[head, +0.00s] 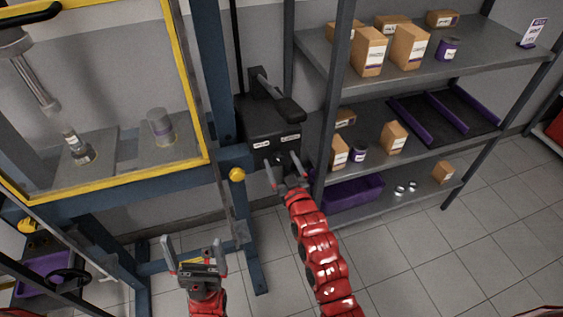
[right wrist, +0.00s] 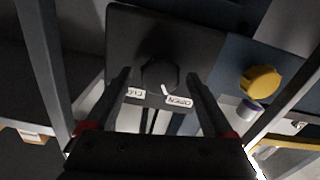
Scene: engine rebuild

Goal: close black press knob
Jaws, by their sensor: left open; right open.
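The black press knob (right wrist: 160,73) sits on the face of a dark box in the right wrist view, between the two fingers of my right gripper (right wrist: 158,82). A white mark on its rim points toward the label that reads OPEN (right wrist: 179,101); another label (right wrist: 136,92), partly covered by a finger, is on the other side. In the head view the dark box (head: 262,118) is on the blue press frame, with my right gripper (head: 281,161) open in front of it. I cannot tell whether the fingers touch the knob. My left gripper (head: 193,246) is open and empty, low on the left.
A yellow knob (head: 237,174) is left of the box on the press frame. A black lever (head: 280,98) sticks out above the box. A shelf rack (head: 455,83) with cartons stands close on the right. The tiled floor (head: 420,250) is clear.

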